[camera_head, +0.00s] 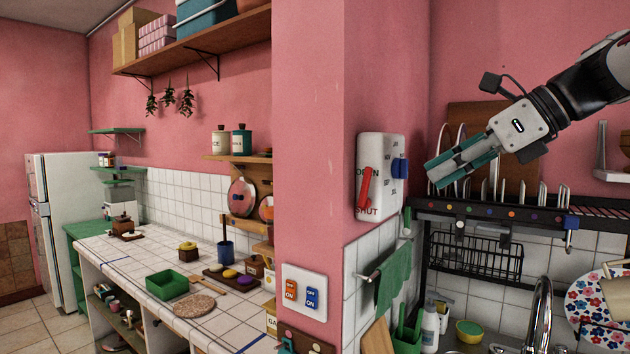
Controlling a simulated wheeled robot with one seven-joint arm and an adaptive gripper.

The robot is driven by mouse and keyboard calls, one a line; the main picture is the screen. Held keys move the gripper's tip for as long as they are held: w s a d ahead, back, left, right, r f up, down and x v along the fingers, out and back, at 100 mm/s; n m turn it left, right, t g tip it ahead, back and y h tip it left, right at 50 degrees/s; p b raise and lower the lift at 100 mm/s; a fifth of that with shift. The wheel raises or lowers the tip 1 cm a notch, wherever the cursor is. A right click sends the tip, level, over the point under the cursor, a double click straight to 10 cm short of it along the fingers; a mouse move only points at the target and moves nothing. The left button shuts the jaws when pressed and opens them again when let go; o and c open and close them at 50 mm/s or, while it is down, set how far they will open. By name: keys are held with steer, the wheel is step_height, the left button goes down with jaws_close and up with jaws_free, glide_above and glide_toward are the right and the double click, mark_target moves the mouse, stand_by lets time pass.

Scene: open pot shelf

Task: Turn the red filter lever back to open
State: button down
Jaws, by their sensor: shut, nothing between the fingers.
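The red filter lever (365,189) is on the front of a white wall box (393,150), left of centre-right in the head view. It stands nearly upright, slightly tilted, between the word OPEN above and SHUT below. Its top covers part of OPEN and its lower end lies by SHUT. My gripper (434,176) comes in from the upper right, its teal-padded fingers shut and empty. In the picture its tips are to the right of the box, apart from the lever; the distance in depth is unclear.
A blue knob (400,168) sits on the same box, between the lever and my gripper. A black dish rack (480,211) with upright plates is below and behind my gripper. A green towel (392,276) hangs under the box. A switch plate (304,293) is lower left.

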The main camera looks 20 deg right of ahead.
mark_target(379, 171)
steer(key=shift+w+a+f+p, duration=0.15)
steer(key=shift+w+a+f, duration=0.25)
steer(key=shift+w+a, duration=0.6)
steer(key=shift+w+a+f+p, duration=0.1)
steer(key=shift+w+a+f, duration=0.4)
steer(key=shift+w, duration=0.85)
steer(key=shift+w+a+f+p, duration=0.15)
steer(key=shift+w+a+f, duration=0.15)
steer(key=shift+w+a, duration=0.75)
steer(key=shift+w+d, duration=0.15)
steer(key=shift+w, duration=0.05)
steer(key=p, duration=0.1)
steer(key=r+p, duration=0.1)
steer(key=p, duration=0.1)
steer(key=shift+w+a+g+h+p, duration=0.3)
steer(key=shift+g+h, duration=0.1)
steer(key=shift+w+a+r+p, duration=0.1)
steer(key=shift+w+a+p, duration=0.1)
steer(key=shift+w+p, duration=0.3)
steer(key=shift+a+r, duration=0.1)
steer(key=shift+r, duration=0.05)
